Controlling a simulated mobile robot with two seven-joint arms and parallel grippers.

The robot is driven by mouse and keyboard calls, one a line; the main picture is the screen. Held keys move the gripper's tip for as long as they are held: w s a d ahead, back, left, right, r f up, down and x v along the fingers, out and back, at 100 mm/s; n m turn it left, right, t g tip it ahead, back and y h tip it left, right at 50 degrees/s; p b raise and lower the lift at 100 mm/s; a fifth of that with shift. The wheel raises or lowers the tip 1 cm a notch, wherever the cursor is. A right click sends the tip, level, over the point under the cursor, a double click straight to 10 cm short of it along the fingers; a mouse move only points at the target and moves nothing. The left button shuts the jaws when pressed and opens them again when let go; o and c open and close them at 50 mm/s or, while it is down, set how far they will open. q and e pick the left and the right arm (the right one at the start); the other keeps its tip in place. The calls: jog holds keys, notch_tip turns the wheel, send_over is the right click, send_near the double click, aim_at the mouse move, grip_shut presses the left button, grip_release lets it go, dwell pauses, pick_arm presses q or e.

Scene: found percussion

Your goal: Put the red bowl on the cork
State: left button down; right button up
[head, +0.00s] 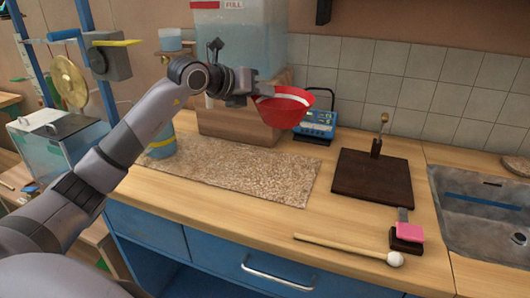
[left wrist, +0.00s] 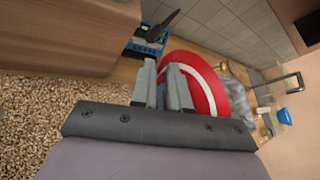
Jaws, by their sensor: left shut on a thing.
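The red bowl (head: 283,107) with a pale stripe hangs in the air above the back right of the cork mat. It also shows in the left wrist view (left wrist: 204,77). My left gripper (head: 256,91) is shut on the bowl's rim at its left side; in the left wrist view the fingers (left wrist: 165,88) meet the rim. The bowl looks upright or slightly tilted. The speckled brown cork mat (head: 240,172) lies flat on the wooden counter, with its bare surface below and left of the bowl. My right gripper is not in view.
A blue-banded jar (head: 162,140) stands at the mat's left end. A wooden block (head: 235,122) under a water tank and a blue device (head: 316,125) stand behind. A dark board (head: 372,180), a mallet (head: 345,248) and a pink block (head: 407,231) lie right, before the sink (head: 485,210).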

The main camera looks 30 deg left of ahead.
pick_arm(q)
notch_tip(320, 180, down, 15)
jog(key=shift+r, duration=0.1)
jog(key=c, duration=1.1)
grip_release()
jog(key=b+v, duration=0.1)
jog(key=v, duration=0.8)
jog(key=shift+s, duration=0.1)
jog(key=shift+s+a+r, duration=0.2)
jog(key=shift+s, duration=0.45)
jog(key=shift+s+a+r+b, duration=0.1)
jog(key=shift+s+r+b, duration=0.3)
jog(key=shift+s, duration=0.2)
